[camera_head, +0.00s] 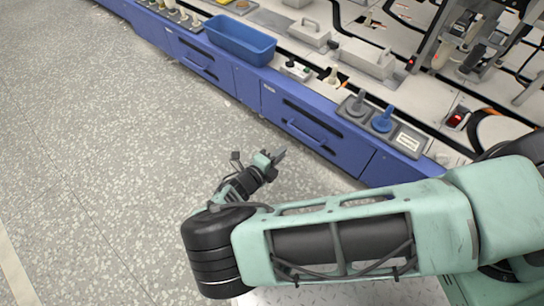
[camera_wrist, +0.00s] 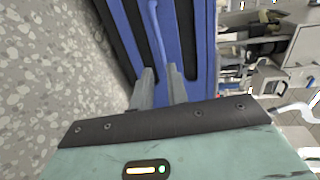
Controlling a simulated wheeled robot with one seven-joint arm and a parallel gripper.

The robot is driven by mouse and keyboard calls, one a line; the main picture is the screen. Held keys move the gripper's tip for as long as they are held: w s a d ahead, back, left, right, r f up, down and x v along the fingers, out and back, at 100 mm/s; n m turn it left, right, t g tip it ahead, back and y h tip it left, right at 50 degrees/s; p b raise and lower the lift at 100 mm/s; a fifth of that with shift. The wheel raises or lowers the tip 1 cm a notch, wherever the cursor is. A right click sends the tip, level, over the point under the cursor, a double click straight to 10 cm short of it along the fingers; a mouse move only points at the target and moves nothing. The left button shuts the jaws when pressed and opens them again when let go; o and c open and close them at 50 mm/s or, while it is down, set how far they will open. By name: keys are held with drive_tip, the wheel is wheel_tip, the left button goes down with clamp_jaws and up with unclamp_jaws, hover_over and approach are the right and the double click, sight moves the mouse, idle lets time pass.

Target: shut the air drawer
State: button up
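A blue drawer front (camera_head: 350,152) with a bar handle (camera_head: 313,133) and a dark slot above it is in the near part of the bench. I cannot read its small label, so I cannot tell whether it is the air drawer. It looks nearly flush with the bench front; any small gap is unclear. My gripper (camera_head: 278,155) is just in front of it, low over the floor. In the wrist view my gripper (camera_wrist: 160,69) has two grey fingers apart with nothing between them. The blue handle (camera_wrist: 158,35) lies just beyond the fingertips, apparently untouched.
Another blue drawer with a handle (camera_head: 199,66) is farther left along the bench. A blue bin (camera_head: 238,40), a grey and a blue bobbin-like piece (camera_head: 382,121), and metal boxes stand on the bench top. The speckled floor (camera_head: 100,150) at left is clear.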

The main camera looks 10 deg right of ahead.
drive_tip(key=shift+v, duration=1.8)
drive_tip(key=s+a+r+m+g+y+p, duration=0.1)
drive_tip(key=s+r+m+g+y, duration=0.4)
drive_tip(key=r+m, duration=0.65)
drive_tip(key=s+a+r+m+g+y+p, duration=0.1)
drive_tip(key=s+a+r+m+g+y, duration=0.15)
drive_tip(key=s+r+m+g, duration=0.65)
drive_tip(key=s+d+r+m+t+y, duration=0.35)
drive_tip(key=r+m, duration=0.45)
drive_tip(key=r, duration=0.3)
drive_tip(key=s+d+r+m+t+y, duration=0.2)
drive_tip(key=s+d+r+m, duration=0.15)
drive_tip(key=r+m, duration=0.5)
wheel_tip(320, 180, up, 40)
drive_tip(key=n+p, duration=0.1)
drive_tip(key=p, duration=3.8)
drive_tip(key=shift+w+g, duration=0.35)
drive_tip(key=shift+w, duration=0.15)
